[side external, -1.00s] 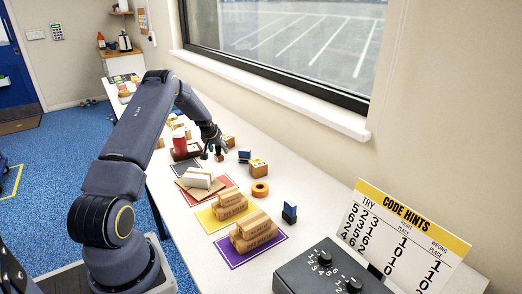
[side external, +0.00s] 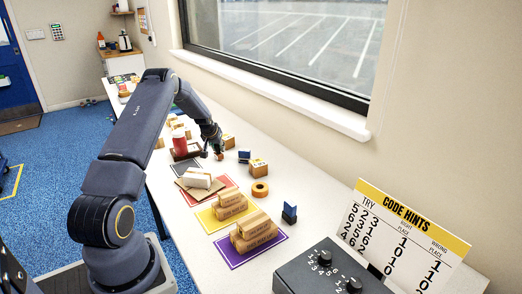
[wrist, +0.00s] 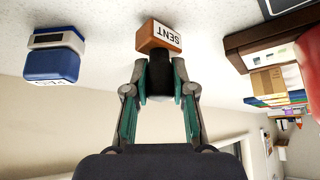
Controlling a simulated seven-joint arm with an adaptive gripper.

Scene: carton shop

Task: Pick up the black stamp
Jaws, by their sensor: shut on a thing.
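My gripper (wrist: 160,85) is shut around the black handle in the wrist view, with a green-padded finger on each side. In the side view my gripper (side external: 218,149) is small at the middle of the bench, with the stamp's wooden block (side external: 219,157) just below it. I cannot tell whether the block touches the bench top.
A blue stamp (wrist: 53,55) stands beside it; it also shows in the side view (side external: 244,156). A small carton (side external: 258,168), a tape roll (side external: 260,189) and another blue item (side external: 289,212) lie nearer the camera.

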